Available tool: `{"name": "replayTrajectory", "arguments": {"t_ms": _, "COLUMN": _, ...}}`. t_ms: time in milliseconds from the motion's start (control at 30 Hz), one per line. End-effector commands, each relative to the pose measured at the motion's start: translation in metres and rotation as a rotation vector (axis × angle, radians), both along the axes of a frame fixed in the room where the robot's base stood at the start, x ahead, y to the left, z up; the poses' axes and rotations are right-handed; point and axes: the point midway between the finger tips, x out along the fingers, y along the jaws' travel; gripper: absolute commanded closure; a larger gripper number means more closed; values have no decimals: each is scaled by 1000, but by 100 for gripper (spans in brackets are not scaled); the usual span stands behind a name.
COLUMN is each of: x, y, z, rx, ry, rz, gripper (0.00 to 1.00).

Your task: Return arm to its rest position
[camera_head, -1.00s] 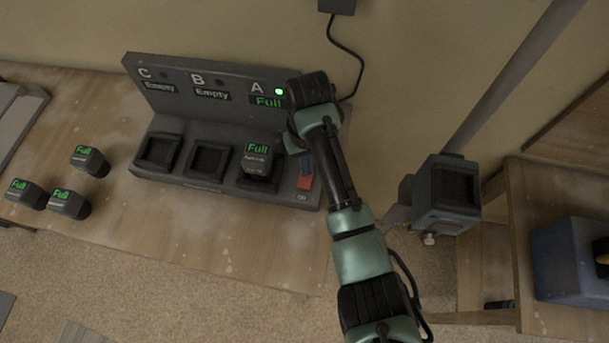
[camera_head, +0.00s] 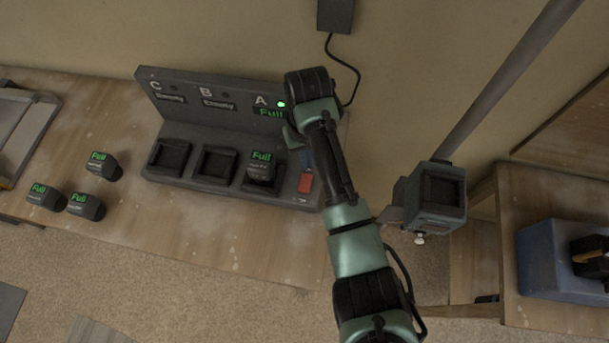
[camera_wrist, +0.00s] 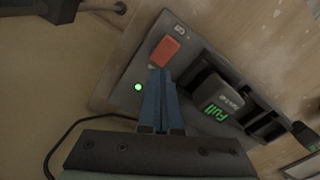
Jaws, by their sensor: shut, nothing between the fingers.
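My gripper (camera_wrist: 158,76) is shut and empty, its blue fingers together over the charger near the red switch (camera_wrist: 164,51). I cannot tell whether the fingertips touch the switch. In the head view my arm reaches up from the bottom to the charger's right end, and its wrist hides part of the back panel. The grey charger (camera_head: 194,103) has slots C, B and A. Slot A holds a battery (camera_head: 261,167) reading Full, and a green light shows beside A. Slots C and B are bare, with labels that look like Empty.
Several batteries reading Full (camera_head: 103,166) stand on the wooden table (camera_head: 215,233) left of the charger. A grey tool head on a pole (camera_head: 437,197) stands right of my arm. A blue box (camera_head: 548,262) sits on the right-hand table. A power cable hangs on the wall.

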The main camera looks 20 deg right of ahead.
Motion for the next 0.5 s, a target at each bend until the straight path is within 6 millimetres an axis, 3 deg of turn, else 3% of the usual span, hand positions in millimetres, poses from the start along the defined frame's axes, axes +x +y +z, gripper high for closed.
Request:
{"name": "replayTrajectory", "arguments": {"t_ms": 100, "x": 0, "y": 0, "z": 12, "rx": 1, "ry": 0, "rz": 0, "gripper": 100}}
{"name": "replayTrajectory", "arguments": {"t_ms": 500, "x": 0, "y": 0, "z": 11, "rx": 0, "ry": 0, "rz": 0, "gripper": 100}}
